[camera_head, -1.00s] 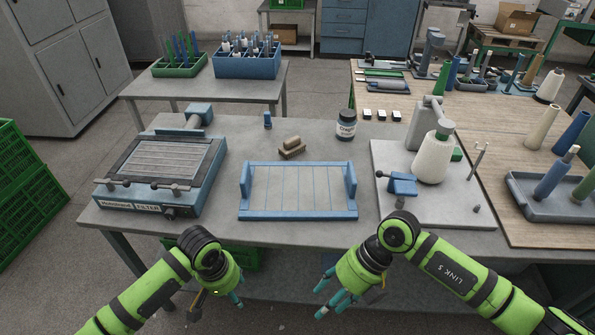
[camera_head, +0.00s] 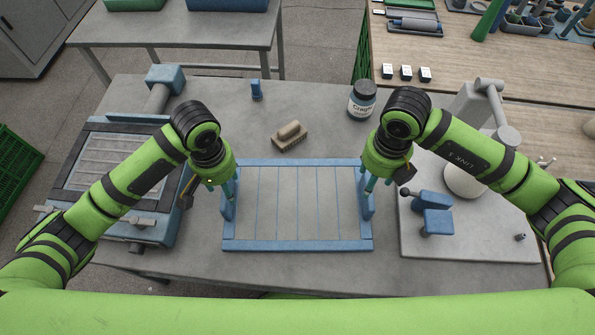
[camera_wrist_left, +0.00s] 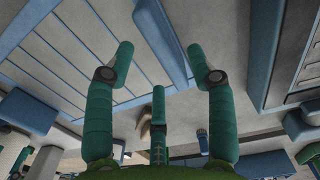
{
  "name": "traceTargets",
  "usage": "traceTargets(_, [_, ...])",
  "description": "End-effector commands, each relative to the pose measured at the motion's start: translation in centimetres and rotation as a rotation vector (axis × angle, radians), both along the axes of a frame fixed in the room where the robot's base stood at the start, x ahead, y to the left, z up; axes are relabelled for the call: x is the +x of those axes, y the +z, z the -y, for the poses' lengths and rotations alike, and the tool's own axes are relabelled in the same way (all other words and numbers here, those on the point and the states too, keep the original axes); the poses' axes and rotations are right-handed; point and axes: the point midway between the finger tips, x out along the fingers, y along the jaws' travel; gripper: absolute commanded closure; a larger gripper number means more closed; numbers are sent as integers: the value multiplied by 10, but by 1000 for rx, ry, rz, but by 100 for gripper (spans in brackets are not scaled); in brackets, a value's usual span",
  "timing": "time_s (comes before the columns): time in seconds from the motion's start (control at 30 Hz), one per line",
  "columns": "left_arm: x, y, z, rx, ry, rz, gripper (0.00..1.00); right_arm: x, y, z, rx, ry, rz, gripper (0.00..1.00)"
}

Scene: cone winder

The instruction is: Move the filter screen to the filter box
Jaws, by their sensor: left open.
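The filter screen (camera_head: 297,243), a blue frame with thin blue wires and upright end pieces, lies on the table's middle. The filter box (camera_head: 130,228), blue with a dark-edged slatted top, stands to its left, partly hidden behind my left arm. My left gripper (camera_head: 229,188) is at the screen's left end piece, open. In the left wrist view, a blue bar of the filter screen (camera_wrist_left: 160,38) shows between the spread fingertips (camera_wrist_left: 161,62); contact cannot be told. My right gripper (camera_head: 378,184) is at the screen's right end piece, its fingers apart; contact is unclear.
A winder (camera_head: 470,150) with a blue clamp (camera_head: 435,215) is to the right. Bare table lies around the screen.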

Motion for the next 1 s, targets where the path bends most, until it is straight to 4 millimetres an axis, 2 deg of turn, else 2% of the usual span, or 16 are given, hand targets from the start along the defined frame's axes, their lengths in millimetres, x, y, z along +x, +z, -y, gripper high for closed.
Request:
traceTargets(0.47, [0, -2, 0, 0, 0, -1, 44, 0, -2, 0, 1, 0, -2, 44])
traceTargets(0.57, [0, -10, 0, 1, 1, -3, 44, -1, -10, 0, 1, -2, -4, 44])
traceTargets(0.8, [-1, -44, 0, 1, 2, -3, 44, -1, -44, 0, 0, -2, -4, 44])
traceTargets(1.0, [-1, -66, 0, 0, 0, -1, 44, -1, -66, 0, 1, -1, -3, 44])
